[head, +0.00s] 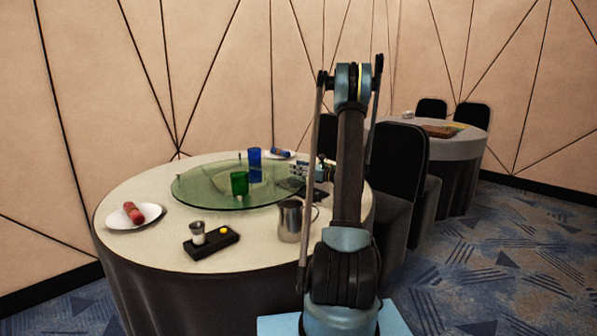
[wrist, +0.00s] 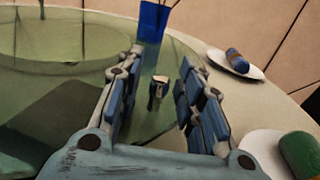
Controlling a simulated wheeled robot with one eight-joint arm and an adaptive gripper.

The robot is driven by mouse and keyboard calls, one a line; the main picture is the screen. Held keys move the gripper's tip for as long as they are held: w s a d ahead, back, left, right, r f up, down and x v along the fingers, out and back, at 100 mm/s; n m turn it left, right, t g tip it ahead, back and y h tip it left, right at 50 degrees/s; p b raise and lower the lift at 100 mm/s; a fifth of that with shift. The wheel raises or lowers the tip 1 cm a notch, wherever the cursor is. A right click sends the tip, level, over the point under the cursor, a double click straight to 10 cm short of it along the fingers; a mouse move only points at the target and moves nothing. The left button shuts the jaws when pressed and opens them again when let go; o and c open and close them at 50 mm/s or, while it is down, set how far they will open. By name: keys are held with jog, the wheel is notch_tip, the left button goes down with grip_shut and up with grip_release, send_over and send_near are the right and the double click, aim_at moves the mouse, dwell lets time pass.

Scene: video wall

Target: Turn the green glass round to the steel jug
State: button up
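The green glass (head: 239,183) stands upright on a round, see-through green turntable (head: 200,192) in the middle of the table. The steel jug (head: 290,220) stands on the cloth at the table's front right, off the turntable. My gripper (head: 296,170) is over the turntable's right side, away from the green glass and behind the jug. In the wrist view my gripper (wrist: 160,60) has its fingers apart. A small upright metal-and-dark piece (wrist: 158,90) shows between them; I cannot tell whether they touch it. The green glass and jug are not recognisable in the wrist view.
A blue glass (head: 254,160) stands on the turntable behind the green one. Around it on the cloth (head: 150,240) are a plate with a red roll (head: 134,213), a black tray with a small cup (head: 212,244), and a plate with a blue roll (wrist: 237,60). Chairs (head: 400,165) stand right.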

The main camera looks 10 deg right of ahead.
grip_shut()
jog(key=shift+w, duration=0.1)
jog(key=shift+n+g+y, duration=0.6)
jog(key=shift+g, duration=0.1)
jog(key=w, duration=0.3)
jog(key=w+a, duration=0.1)
jog(key=w, duration=0.4)
jog(key=shift+w+a, duration=0.3)
grip_release()
